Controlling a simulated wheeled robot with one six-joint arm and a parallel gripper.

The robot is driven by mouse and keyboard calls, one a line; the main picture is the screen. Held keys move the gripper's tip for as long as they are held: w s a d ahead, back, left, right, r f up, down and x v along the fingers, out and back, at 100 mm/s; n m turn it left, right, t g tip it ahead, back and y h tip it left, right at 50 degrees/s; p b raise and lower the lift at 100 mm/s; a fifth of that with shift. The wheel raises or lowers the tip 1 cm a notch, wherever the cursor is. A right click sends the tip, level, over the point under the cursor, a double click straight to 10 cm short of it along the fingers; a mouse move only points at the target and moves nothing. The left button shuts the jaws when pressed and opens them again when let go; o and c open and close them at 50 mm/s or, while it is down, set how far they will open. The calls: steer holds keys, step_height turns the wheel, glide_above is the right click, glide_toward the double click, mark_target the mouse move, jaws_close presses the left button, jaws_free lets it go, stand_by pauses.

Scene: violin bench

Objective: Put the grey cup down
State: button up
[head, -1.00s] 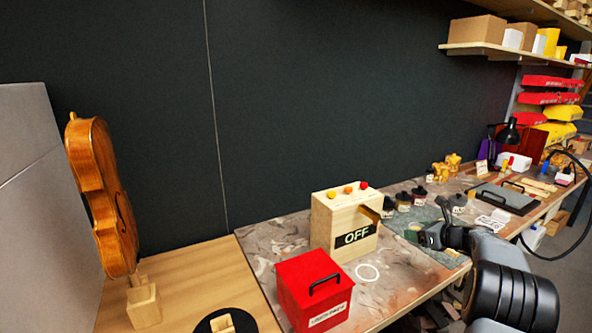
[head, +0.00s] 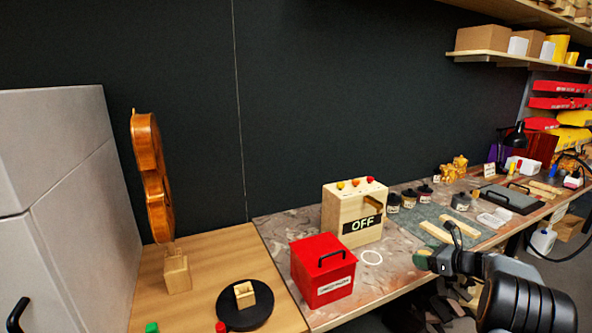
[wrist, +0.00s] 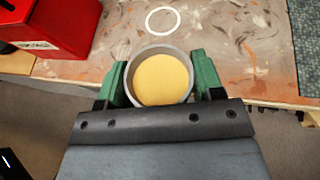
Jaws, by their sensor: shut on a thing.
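My gripper (wrist: 161,80) is shut on the grey cup (wrist: 158,49), with a green finger on each side of it. The wrist view looks down into the cup, which has a round yellow-tan inside. The cup is near the front edge of the bench, just short of a white ring (wrist: 162,19) marked on the top. In the head view my gripper (head: 424,261) is right of that white ring (head: 371,257), by the bench's front edge. I cannot make out the cup clearly there.
A red box (head: 322,270) with a black handle stands left of the ring. A wooden box marked OFF (head: 354,213) stands behind it. Dark jars (head: 408,198) and a green mat (head: 462,232) lie farther right. The bench top around the ring is clear.

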steer(key=s+a+f+m+t+h+p, duration=0.1)
steer(key=s+a+f+p, duration=0.1)
steer(key=s+a+p, duration=0.65)
steer(key=s+a+f+m+h+p, duration=0.1)
steer(key=s+a+f+h+p, duration=0.3)
steer(key=a, duration=1)
step_height(320, 180, up, 13)
steer(key=w+m+t+b, duration=0.1)
steer(key=m+b, duration=0.1)
steer(key=shift+w+a+f+y, duration=0.15)
steer(key=shift+w+a+y, duration=0.1)
steer(key=shift+y, duration=0.15)
steer(key=shift+d, duration=0.15)
